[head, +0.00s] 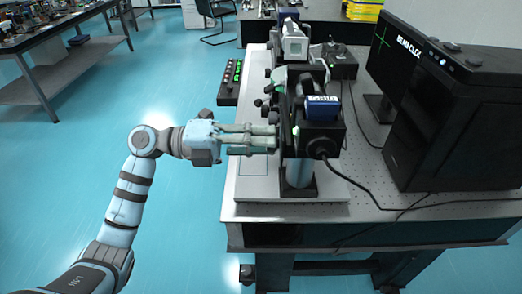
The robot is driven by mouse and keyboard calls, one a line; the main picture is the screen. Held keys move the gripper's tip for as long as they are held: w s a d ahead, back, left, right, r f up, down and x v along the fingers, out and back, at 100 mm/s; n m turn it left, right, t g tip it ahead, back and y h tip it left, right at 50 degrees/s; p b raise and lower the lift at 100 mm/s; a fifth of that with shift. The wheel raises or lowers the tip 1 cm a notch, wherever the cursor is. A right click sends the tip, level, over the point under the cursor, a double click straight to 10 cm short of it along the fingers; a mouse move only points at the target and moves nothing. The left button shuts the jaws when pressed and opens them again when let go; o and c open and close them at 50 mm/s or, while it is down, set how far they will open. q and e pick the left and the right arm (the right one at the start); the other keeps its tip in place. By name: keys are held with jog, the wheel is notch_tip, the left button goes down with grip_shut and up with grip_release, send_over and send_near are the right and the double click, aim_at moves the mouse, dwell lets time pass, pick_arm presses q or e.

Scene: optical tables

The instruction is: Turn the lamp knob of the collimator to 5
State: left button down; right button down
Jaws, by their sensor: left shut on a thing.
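The collimator (329,134) appears to be the black box with a blue-labelled unit on top, standing on a post near the front of the optical table (375,208). My left arm comes in from the lower left. My left gripper (276,139) points right, its fingers level and shut at the collimator's left face, where they hold the lamp knob. The knob itself is hidden by the fingertips, so its setting cannot be read. My right gripper is not in view.
A monitor (386,55) and a black computer case (460,120) stand on the right. A cable (362,186) runs from the collimator across the table. A button box (230,82) sits at the left edge. More optical parts (293,42) stand behind.

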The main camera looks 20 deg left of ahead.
pick_arm(q)
jog(key=m+b, duration=1.4)
jog(key=m, duration=0.4)
jog(key=shift+b, duration=0.3)
jog(key=c, duration=1.4)
grip_release()
jog(key=shift+o, duration=0.3)
